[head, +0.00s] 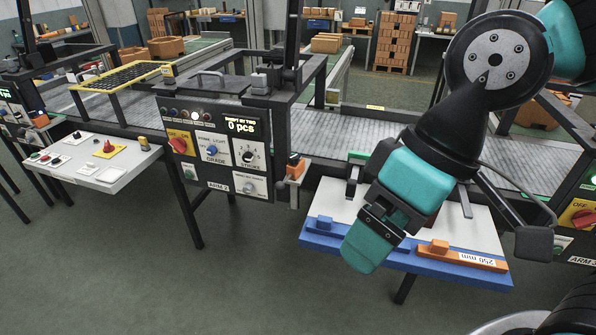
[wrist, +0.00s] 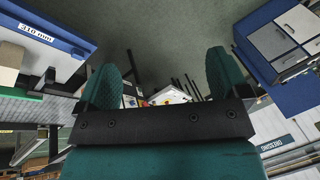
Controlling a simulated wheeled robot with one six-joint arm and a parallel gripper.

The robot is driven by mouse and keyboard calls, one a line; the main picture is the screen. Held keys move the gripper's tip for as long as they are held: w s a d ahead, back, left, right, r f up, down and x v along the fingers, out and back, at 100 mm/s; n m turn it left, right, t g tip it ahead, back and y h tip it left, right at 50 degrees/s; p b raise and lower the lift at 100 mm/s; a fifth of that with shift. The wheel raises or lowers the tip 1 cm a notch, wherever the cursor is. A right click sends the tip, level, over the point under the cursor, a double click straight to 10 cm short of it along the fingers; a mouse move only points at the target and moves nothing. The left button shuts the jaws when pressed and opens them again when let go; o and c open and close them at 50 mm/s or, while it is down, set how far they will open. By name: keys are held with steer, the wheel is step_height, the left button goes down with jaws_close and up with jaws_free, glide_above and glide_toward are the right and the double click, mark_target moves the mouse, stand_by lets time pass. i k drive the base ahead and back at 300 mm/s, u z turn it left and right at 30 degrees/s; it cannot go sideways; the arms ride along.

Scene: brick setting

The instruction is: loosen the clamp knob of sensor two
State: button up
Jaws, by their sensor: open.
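My gripper (head: 365,245) hangs over the front of a white-topped, blue-edged table in the head view. In the wrist view my gripper (wrist: 163,78) has its two green fingers apart with nothing held between them. The ARM 2 control panel (head: 217,152) is left of my gripper, well apart from it. A small orange block on a dark bracket (head: 295,170) sits at that panel's right side. I cannot tell whether it belongs to sensor two. No clamp knob can be made out with certainty in either view.
The wrist view shows a blue bar marked 310 mm (wrist: 38,33). A conveyor (head: 340,135) runs behind. Open floor (head: 250,275) lies front left.

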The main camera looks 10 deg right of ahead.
mark_target(293, 159)
steer(key=k, duration=0.45)
steer(key=u, duration=0.8)
steer(key=i, duration=1.05)
steer(key=z, duration=0.55)
steer(key=i, duration=0.85)
steer(key=z, duration=0.75)
